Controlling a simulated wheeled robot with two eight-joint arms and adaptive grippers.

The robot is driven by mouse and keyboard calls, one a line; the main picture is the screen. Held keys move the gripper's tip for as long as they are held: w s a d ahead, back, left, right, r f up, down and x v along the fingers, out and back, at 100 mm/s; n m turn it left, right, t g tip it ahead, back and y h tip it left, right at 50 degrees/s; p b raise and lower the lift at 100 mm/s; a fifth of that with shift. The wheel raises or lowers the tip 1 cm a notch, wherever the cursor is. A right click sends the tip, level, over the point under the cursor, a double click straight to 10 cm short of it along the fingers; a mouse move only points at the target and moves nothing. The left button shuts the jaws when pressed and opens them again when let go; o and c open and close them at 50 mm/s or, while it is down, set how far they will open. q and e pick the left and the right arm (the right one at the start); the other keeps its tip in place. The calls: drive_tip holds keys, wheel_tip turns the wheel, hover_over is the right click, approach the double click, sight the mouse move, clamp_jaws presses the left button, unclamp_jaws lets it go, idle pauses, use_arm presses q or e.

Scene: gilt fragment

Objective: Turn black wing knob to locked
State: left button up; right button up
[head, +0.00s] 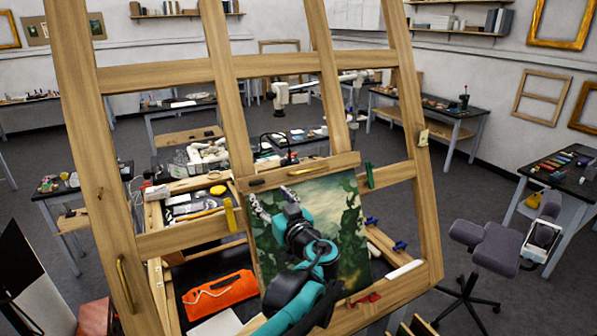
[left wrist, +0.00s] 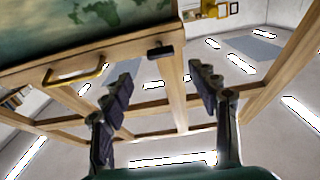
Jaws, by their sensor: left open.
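The black wing knob (head: 256,182) sits at the left end of the wooden clamp bar (head: 330,166) above the painting, on the easel. It looks roughly in line with the bar. In the left wrist view the knob (left wrist: 160,53) shows as a small dark block, beyond and between the fingertips. My left gripper (head: 272,204) is open and empty, in front of the painting's upper left part and just below the knob. In the left wrist view its two dark fingers (left wrist: 160,80) stand wide apart, not touching the knob. My right gripper is not in view.
A yellow handle (head: 307,170) is on the same bar. A yellow knob (head: 229,215) and a green knob (head: 369,175) are on the easel on either side. A red knob (head: 365,300) is low down. The painting (head: 345,225) lies close behind my left arm.

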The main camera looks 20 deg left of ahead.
sight(258, 183)
use_arm(q)
drive_tip(key=p+x, duration=0.1)
drive_tip(key=x, duration=0.7)
drive_tip(key=shift+s+f, duration=0.1)
drive_tip(key=c, duration=1.2)
